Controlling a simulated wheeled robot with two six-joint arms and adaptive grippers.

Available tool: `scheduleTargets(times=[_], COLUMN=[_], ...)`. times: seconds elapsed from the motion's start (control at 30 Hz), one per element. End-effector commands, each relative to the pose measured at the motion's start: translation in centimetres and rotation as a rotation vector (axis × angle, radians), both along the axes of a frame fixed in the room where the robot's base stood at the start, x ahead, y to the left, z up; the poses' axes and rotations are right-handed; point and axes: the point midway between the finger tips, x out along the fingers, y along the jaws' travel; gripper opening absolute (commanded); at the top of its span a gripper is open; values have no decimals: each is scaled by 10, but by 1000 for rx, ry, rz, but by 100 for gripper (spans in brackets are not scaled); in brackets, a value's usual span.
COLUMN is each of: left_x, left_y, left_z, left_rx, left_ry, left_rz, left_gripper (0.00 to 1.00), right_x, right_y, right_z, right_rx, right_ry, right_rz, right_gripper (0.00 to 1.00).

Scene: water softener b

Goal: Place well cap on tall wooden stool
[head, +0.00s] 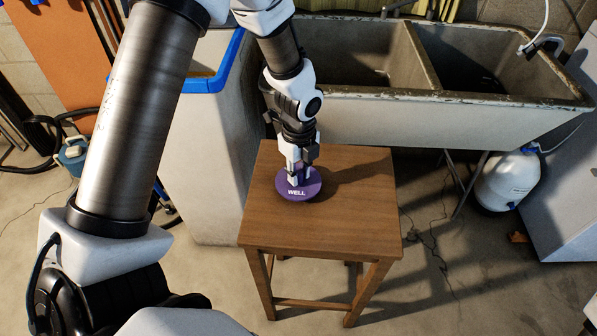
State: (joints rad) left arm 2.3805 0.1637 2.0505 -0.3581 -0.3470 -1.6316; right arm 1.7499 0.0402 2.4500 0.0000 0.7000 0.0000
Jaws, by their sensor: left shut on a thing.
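The well cap (312,191) is a round purple disc with the white word WELL on it. It is at the top of the tall wooden stool (345,222), over the left half of the seat. I cannot tell whether it rests on the wood or is held just above it. My left gripper (298,178) points down from above and is shut on the cap. Its fingers hide the back part of the cap. The stool stands upright on the floor. My right gripper is not in view.
A double concrete sink (440,113) stands right behind the stool. A pale bin with a blue rim (205,150) is close on the left. A white tank (507,180) stands at the right. The right half of the seat is clear.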

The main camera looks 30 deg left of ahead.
Motion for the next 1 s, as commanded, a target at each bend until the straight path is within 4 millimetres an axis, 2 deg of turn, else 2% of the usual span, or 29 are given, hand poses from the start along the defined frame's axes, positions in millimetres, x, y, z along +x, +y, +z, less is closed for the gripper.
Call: scheduleTargets(times=[0.03, 0.4, 0.43, 0.47, 0.5, 0.83, 1.0], left_x=[0, 0, 0, 0, 0, 0, 1], left_y=[0, 0, 0, 0, 0, 0, 0], left_z=[-7, -11, -11, -11, -11, -6, 24], left_rx=[0, 0, 0, 0, 0, -1, 0], left_ry=[1, 0, 0, 0, 0, -2, -4], left_rz=[1, 0, 0, 0, 1, 1, 1], left_gripper=[0, 0, 34, 44, 48, 48, 48], right_x=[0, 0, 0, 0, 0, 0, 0], right_y=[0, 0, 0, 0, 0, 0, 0], right_z=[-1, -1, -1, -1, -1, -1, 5], right_rx=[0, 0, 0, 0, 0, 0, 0], right_ry=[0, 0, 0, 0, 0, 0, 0], right_rz=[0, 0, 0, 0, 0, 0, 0], right_gripper=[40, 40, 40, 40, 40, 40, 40])
